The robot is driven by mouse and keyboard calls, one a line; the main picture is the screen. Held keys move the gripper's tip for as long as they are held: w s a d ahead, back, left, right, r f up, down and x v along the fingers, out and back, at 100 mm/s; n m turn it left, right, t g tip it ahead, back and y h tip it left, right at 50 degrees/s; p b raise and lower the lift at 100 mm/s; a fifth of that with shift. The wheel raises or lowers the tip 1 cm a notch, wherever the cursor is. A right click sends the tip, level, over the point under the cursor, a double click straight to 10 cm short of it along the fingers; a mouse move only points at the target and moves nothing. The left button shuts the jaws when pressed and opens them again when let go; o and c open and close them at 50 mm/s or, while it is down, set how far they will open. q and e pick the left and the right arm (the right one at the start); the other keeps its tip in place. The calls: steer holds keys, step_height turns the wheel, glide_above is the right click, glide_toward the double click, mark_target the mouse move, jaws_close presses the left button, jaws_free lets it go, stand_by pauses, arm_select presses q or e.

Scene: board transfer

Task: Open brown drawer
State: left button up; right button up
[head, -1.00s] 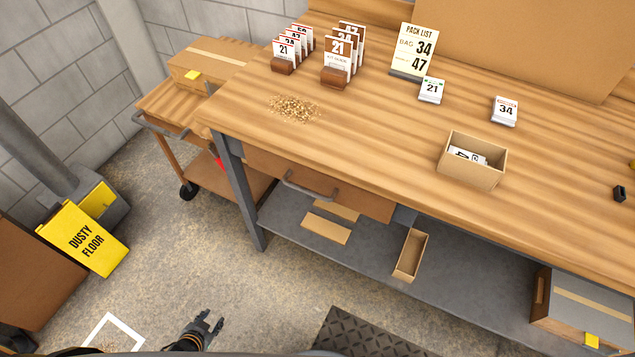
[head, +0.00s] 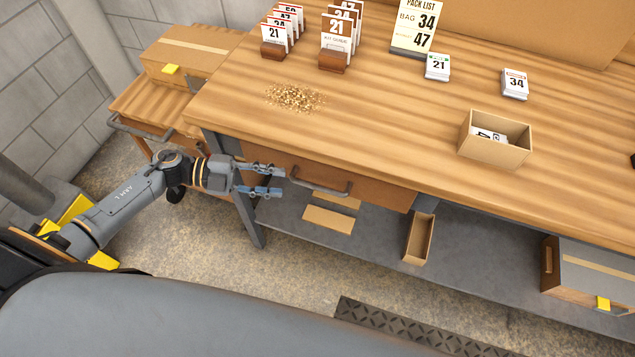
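The brown drawer (head: 375,190) sits under the front edge of the workbench and looks closed. Its grey bar handle (head: 321,187) runs across its front. My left gripper (head: 284,182) is just left of the handle, with its two fingers apart and pointing right toward the handle's left end. I see nothing between the fingers. I cannot tell from this view whether a fingertip touches the handle. My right gripper is not in view.
The workbench top (head: 400,135) holds card stands, a pile of crumbs (head: 296,97), a pack list sign (head: 414,25) and an open cardboard box (head: 495,139). A wooden cart (head: 150,110) stands left of the bench. A lower shelf (head: 365,240) holds flat cardboard and a small open box (head: 419,238).

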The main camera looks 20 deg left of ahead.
mark_target(309, 186)
arm_select(q)
steer(key=p+x, duration=0.1)
steer(key=x, duration=0.8)
steer(key=shift+w+d, duration=0.1)
steer(key=shift+w+d+f, duration=0.1)
steer(key=shift+d+f, duration=0.1)
steer(key=shift+d, duration=0.15)
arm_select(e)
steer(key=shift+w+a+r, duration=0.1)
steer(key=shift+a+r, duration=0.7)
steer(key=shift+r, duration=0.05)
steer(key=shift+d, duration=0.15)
arm_select(q)
jaws_close()
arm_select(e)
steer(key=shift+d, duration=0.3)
